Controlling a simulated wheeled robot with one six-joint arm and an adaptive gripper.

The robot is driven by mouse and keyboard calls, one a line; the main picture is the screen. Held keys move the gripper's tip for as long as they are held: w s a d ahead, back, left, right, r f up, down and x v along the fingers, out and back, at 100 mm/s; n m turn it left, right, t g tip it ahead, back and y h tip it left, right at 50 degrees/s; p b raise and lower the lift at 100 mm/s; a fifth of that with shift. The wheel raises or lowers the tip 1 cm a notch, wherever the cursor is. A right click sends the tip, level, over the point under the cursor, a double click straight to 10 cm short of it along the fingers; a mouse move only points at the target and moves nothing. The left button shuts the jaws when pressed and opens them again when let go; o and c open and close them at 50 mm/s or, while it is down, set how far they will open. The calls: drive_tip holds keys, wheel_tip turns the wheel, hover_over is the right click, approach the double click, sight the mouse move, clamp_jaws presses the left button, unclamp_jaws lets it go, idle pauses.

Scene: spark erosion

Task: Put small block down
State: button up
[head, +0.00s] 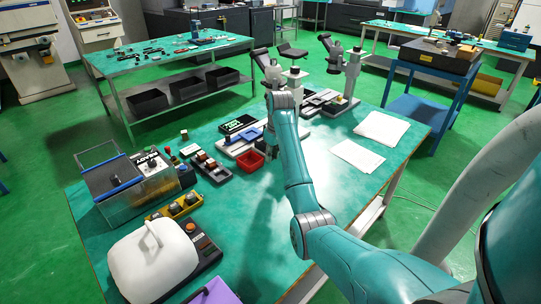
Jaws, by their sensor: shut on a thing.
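My gripper (271,152) points down over the green-topped workbench (262,215), just right of a small red bin. It is dark, small and partly covered by my teal forearm. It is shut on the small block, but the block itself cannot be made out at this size. I cannot tell whether the block touches the bench top.
The red bin (250,161), a blue tray (248,137) and a black display box (238,124) stand close by. Microscopes (345,70) stand behind. White papers (358,156) lie right. A clear-sided machine (135,185) and white cover (153,262) stand left. The front middle is clear.

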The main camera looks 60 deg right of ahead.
sight(271, 180)
wheel_tip(271, 180, down, 10)
drive_tip(key=shift+w, duration=0.1)
idle(0.4)
drive_tip(key=o, duration=0.8)
drive_tip(key=shift+f, duration=0.1)
